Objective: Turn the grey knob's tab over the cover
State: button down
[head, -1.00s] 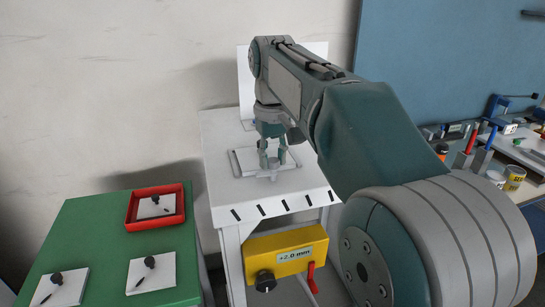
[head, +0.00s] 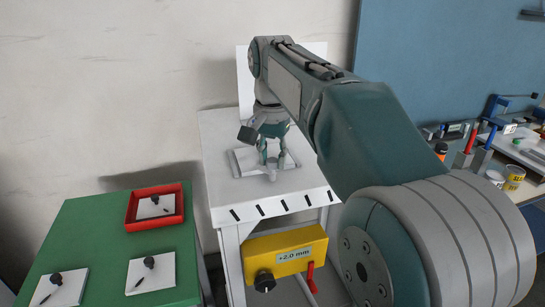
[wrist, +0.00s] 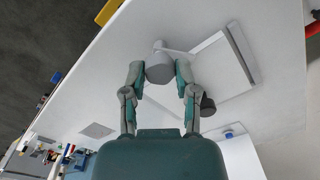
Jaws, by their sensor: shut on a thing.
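The grey knob (wrist: 158,66) stands on the white table top, and its lower part also shows in the head view (head: 271,175). My gripper (wrist: 159,75) is shut on it, one finger on each side; in the head view my gripper (head: 272,161) points down at the table.
A dark round knob (wrist: 207,105) shows by my right finger in the wrist view. A yellow box (head: 287,255) marked +2.0 mm hangs below the table front. A green table (head: 100,225) with white plates and a red tray (head: 134,220) stands left.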

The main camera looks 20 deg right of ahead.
aim_at(270, 160)
jog(key=m, duration=0.3)
jog(key=shift+f+m, duration=0.15)
jog(key=shift+m, duration=1.85)
jog(key=shift+c, duration=1.9)
grip_release()
jog(key=shift+a, duration=0.2)
notch_tip(270, 160, up, 12)
